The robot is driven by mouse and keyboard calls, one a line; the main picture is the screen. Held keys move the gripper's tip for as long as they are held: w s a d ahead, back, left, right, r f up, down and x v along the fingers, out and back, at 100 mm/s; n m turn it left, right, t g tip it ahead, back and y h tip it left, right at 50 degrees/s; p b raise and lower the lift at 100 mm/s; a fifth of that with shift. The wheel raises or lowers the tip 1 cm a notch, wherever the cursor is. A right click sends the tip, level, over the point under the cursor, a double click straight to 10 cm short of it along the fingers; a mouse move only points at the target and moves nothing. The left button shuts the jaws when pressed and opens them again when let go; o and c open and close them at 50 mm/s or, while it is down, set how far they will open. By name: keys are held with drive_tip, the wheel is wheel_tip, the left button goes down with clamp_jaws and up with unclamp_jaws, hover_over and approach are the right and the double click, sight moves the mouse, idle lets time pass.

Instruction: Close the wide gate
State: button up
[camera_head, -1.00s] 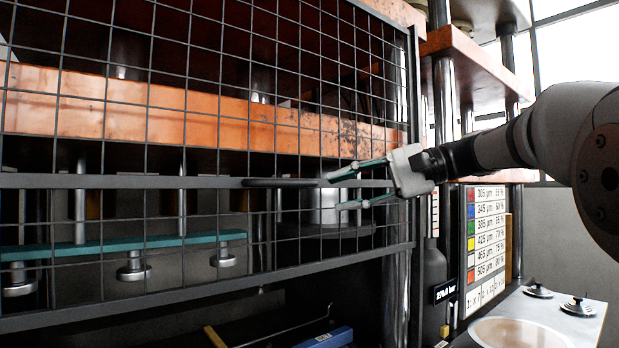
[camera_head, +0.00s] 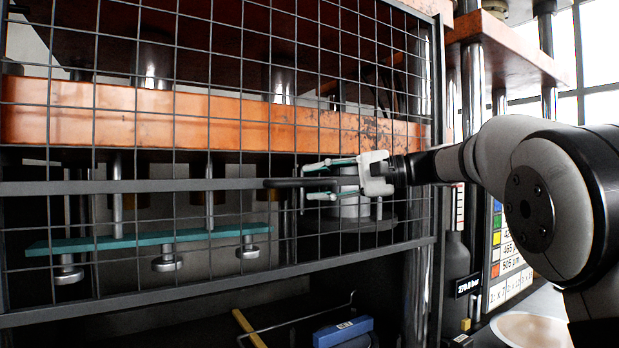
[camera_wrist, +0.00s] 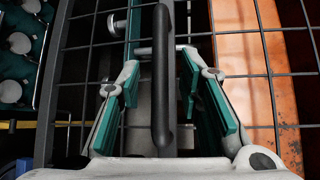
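The wide gate (camera_head: 210,187) is a dark wire-mesh frame spanning the front of the orange press in the head view. Its black bar handle (camera_head: 285,183) lies level on the gate's middle rail. My gripper (camera_head: 306,182) is open, with one finger above the handle and one below. In the wrist view the handle (camera_wrist: 163,75) runs between the two teal-padded fingers of my gripper (camera_wrist: 160,88), with gaps on both sides. The pads do not appear to touch it. The handle's right end is partly hidden by my gripper in the head view.
Behind the mesh are an orange beam (camera_head: 170,118) and a teal bar (camera_head: 150,242) with round metal feet. A blue block (camera_head: 343,332) lies below the gate. A colour-coded chart (camera_head: 508,245) and a pale round plate (camera_head: 530,328) are at right.

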drive_tip(key=shift+x, duration=1.15)
clamp_jaws()
wheel_tip(320, 180, down, 46)
drive_tip(key=b, duration=1.9)
drive_tip(key=shift+r, duration=0.2)
